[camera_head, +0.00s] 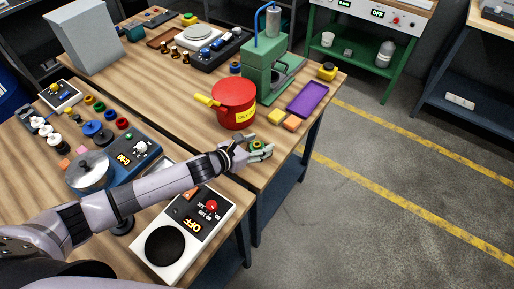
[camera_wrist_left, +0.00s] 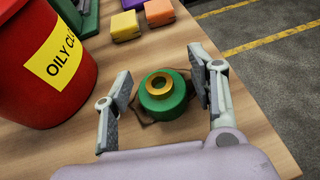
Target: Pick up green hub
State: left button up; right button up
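The green hub (camera_wrist_left: 162,97) is a short green cylinder with a raised brass-coloured ring on top. It sits on the wooden table near its right edge, on a dark patch or flat piece whose nature I cannot tell. In the left wrist view my left gripper (camera_wrist_left: 163,95) is open, with one finger on each side of the hub and gaps between. In the head view the left gripper (camera_head: 259,150) is at the table edge beside the hub (camera_head: 257,146), which is partly hidden by the fingers. My right gripper is not in view.
A yellow block (camera_head: 276,117), an orange block (camera_head: 292,123) and a purple tray (camera_head: 307,99) lie beyond. A green press (camera_head: 268,70) stands behind. A white scale-like device (camera_head: 183,232) lies under my left arm.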

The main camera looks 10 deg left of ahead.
pick_arm(q)
grip_shut()
dwell(0.5)
jog(key=shift+r, duration=0.1)
